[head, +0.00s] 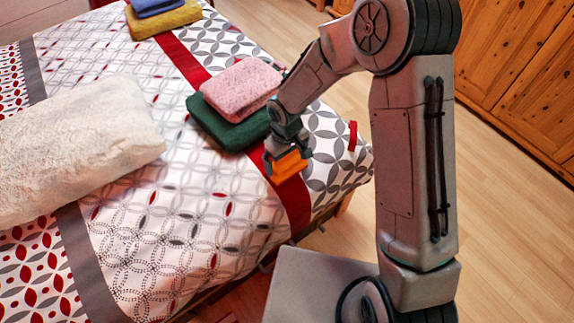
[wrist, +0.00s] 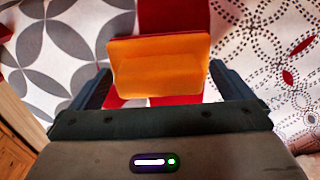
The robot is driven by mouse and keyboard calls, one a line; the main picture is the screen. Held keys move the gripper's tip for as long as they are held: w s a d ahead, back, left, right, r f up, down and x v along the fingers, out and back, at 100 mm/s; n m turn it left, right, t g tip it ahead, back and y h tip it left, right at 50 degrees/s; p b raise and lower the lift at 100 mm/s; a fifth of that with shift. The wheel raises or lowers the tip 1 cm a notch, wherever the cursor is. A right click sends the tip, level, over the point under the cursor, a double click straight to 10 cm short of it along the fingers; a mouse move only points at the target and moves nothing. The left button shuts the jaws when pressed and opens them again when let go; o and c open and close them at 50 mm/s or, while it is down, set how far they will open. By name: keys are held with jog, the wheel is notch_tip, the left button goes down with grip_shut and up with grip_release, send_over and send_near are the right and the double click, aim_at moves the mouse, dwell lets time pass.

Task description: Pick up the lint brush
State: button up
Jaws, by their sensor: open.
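The lint brush appears to be the orange, flat-sided piece (head: 291,166) low on the bed, on or just above the red stripe. The wrist view shows its orange face (wrist: 158,66) between my two fingers. My gripper (head: 284,160) is directly over it and points down. In the wrist view, my gripper (wrist: 162,78) is open, with one dark finger on each side of the orange piece. A small gap seems to show on the right; contact on the left is unclear. Any handle is hidden.
Folded pink (head: 241,88) and green (head: 226,124) towels lie just behind my gripper. A small red object (head: 352,135) is near the bed's right edge. A cream pillow (head: 80,145) lies at left. Yellow (head: 165,17) and blue (head: 157,6) towels are farther back.

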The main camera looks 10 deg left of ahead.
jog(key=shift+f, duration=0.15)
jog(key=c, duration=1.1)
jog(key=shift+o, duration=0.2)
jog(key=shift+r, duration=0.55)
notch_tip(320, 180, up, 3)
jog(key=shift+w+r+p, duration=0.1)
jog(key=shift+p, duration=0.2)
jog(key=s+d+r+p, duration=0.1)
jog(key=s+d+r, duration=0.4)
jog(key=d, duration=0.5)
jog(key=shift+s+d+r, duration=0.15)
jog(key=shift+d+r, duration=0.1)
jog(key=shift+r, duration=0.6)
